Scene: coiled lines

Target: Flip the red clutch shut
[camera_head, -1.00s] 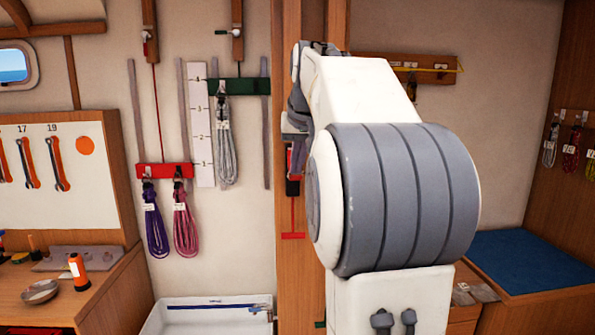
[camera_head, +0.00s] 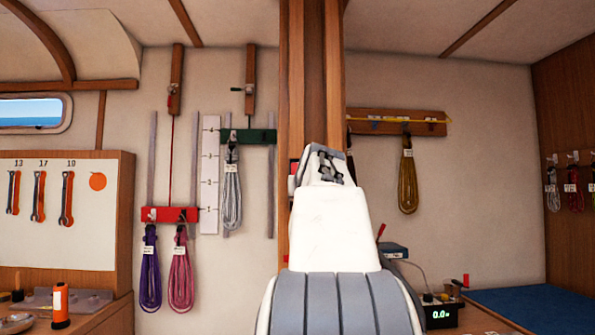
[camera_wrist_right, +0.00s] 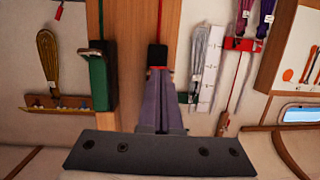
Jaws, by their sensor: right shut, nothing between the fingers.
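A red-sided clutch (camera_head: 294,166) is on the wooden post, mostly hidden behind my right arm in the head view. In the right wrist view, which is upside down, a black end piece (camera_wrist_right: 157,55) shows on the post with a red line running from it. My right gripper (camera_wrist_right: 157,72) is shut and empty, its fingertips in front of this piece. Whether they touch it, I cannot tell. The clutch's lever position is hidden. A green clutch (camera_wrist_right: 97,80) sits beside it on the post. My left gripper is not in view.
On the left wall are a red rail (camera_head: 158,215) with purple and pink coils, and a green rail (camera_head: 262,136) with a grey coil. A gold coil (camera_head: 408,182) hangs right of the post. A meter (camera_head: 440,315) stands lower right.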

